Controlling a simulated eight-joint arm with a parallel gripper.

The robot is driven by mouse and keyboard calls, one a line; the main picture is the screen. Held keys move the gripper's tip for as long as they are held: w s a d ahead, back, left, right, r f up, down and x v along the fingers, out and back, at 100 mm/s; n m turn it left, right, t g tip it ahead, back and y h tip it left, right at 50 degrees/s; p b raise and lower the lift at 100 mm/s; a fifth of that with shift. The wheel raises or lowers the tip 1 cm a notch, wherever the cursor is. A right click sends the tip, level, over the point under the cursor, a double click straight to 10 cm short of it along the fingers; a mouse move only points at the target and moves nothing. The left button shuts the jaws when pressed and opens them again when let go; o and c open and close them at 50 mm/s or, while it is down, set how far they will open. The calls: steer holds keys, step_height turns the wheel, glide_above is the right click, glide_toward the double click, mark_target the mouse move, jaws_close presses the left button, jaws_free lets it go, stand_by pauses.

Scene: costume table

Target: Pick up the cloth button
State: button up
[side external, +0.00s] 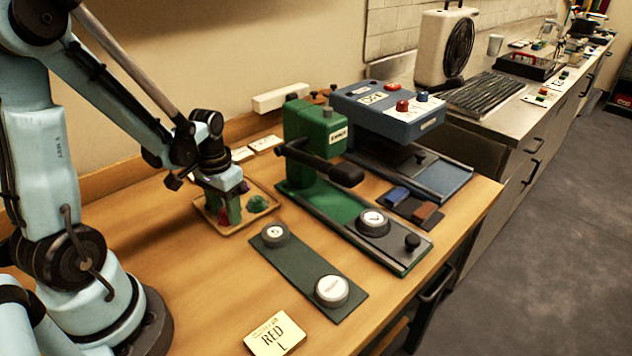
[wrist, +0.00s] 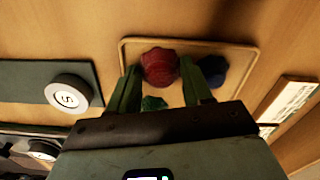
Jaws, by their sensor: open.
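A small tan tray (side external: 250,225) on the wooden table holds several crumpled cloth pieces, and it also shows in the wrist view (wrist: 232,42). A round red cloth piece (wrist: 160,66) appears between my gripper's fingers (wrist: 160,74) in the wrist view. A dark blue piece (wrist: 213,69) lies to its right, partly behind the right finger. A green piece (wrist: 153,103) lies nearer the palm, partly hidden, and shows in the side view (side external: 257,203). My gripper (side external: 229,212) points down over the tray, open. I cannot tell whether the fingers touch the red piece.
A dark green mat (side external: 305,268) with two round white-topped pieces lies right of the tray. A green press (side external: 318,130) and a blue press (side external: 385,110) stand behind. A card reading "RED L" (side external: 274,334) lies in front. Bare table lies left of the mat.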

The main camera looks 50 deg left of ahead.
steer(key=c, duration=0.8)
steer(key=shift+r, duration=0.15)
